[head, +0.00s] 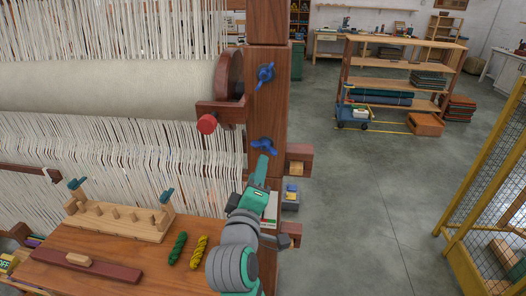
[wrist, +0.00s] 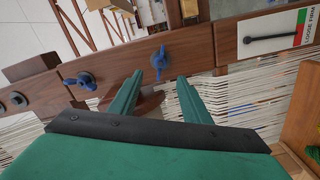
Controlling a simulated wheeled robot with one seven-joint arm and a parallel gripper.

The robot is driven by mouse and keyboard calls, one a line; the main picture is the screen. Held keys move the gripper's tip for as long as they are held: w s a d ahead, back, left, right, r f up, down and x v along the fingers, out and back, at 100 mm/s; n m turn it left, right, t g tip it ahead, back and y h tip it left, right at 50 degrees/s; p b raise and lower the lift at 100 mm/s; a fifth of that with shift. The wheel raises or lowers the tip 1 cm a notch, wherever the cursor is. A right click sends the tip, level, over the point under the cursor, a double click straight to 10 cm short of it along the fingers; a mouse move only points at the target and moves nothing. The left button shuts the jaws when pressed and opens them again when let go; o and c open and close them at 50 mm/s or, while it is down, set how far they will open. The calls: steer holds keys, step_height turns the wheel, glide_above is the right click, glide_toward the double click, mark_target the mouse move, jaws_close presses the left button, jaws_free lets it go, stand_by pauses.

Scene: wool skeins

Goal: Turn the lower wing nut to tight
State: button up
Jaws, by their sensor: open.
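The lower blue wing nut (head: 264,146) sits on the wooden post of the loom, below the upper blue wing nut (head: 265,75). My gripper (head: 263,160) is just below and in front of the lower one. In the wrist view the lower wing nut (wrist: 159,60) shows between and just beyond the fingertips of my open gripper (wrist: 159,77), with wings roughly along the fingers. I see no contact. The upper wing nut (wrist: 82,79) is to the left there. A white gauge plate (wrist: 272,43) marked LOOSE and FIRM has a black pointer whose tip is near the red part.
White warp threads (head: 110,150) hang behind. A bench (head: 130,250) with a peg rack (head: 118,220) and green and yellow skeins stands lower left. Open floor lies right.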

mark_target(264, 148)
steer(key=w, duration=1)
steer(key=shift+w+d, duration=0.3)
steer(key=shift+d, duration=0.05)
steer(key=c, duration=1)
